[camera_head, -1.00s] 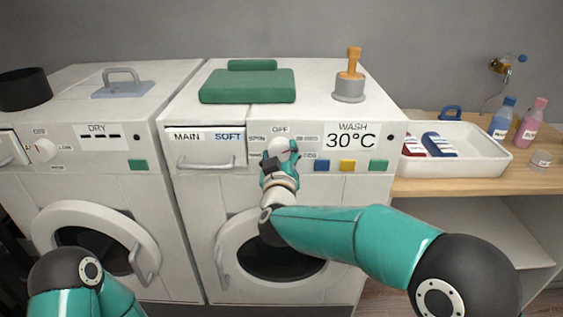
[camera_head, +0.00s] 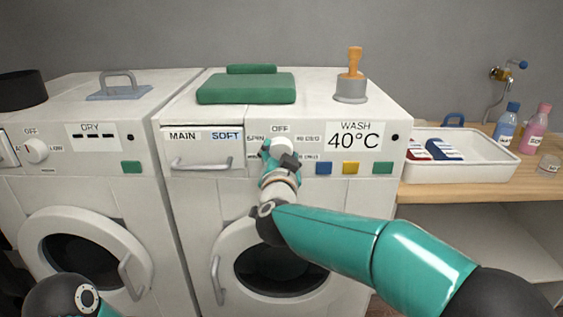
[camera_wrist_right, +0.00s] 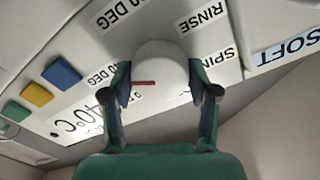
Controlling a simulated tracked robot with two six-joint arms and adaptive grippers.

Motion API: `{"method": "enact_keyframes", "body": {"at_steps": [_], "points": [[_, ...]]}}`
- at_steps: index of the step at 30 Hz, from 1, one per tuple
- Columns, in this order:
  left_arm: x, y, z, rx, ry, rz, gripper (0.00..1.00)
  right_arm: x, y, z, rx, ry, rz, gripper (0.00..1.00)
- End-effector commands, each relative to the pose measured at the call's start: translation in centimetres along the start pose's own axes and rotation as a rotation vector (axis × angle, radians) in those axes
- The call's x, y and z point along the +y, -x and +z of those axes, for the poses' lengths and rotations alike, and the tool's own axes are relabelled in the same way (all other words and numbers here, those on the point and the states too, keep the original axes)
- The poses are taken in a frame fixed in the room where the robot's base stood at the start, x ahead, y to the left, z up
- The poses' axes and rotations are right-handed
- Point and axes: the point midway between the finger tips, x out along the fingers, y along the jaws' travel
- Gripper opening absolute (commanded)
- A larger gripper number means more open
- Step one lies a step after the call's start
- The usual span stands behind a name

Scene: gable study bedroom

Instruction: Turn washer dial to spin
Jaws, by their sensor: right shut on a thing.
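The washer dial (camera_head: 283,143) is a white round knob on the right washer's front panel. In the right wrist view the dial (camera_wrist_right: 165,62) shows a red pointer mark directed left, towards a DEG label. The SPIN label (camera_wrist_right: 222,57) is on its right side there, near RINSE. The washer display (camera_head: 352,136) reads WASH 40°C. My right gripper (camera_head: 280,155) is shut on the dial; in the wrist view its fingers (camera_wrist_right: 160,88) press on both sides of it. My left gripper is out of view; only part of the left arm shows at bottom left.
Blue, yellow and green buttons (camera_head: 382,167) sit right of the dial. The detergent drawer (camera_head: 203,163) is to its left, the round door (camera_head: 280,268) below. A dryer (camera_head: 80,195) stands at left. A white tray (camera_head: 485,165) and bottles (camera_head: 507,125) are at right.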

Motion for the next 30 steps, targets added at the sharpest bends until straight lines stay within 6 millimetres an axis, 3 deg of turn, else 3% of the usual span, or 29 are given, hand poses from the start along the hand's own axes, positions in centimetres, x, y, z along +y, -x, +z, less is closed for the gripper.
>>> {"method": "enact_keyframes", "body": {"at_steps": [1, 30], "points": [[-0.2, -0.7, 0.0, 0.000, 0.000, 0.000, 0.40, 0.4, 0.0, 1.0, -0.014, -0.042, 0.004, 0.25], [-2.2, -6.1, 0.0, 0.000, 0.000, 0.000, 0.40, 0.3, 0.0, 1.1, -0.012, -0.962, 0.009, 0.25]]}}
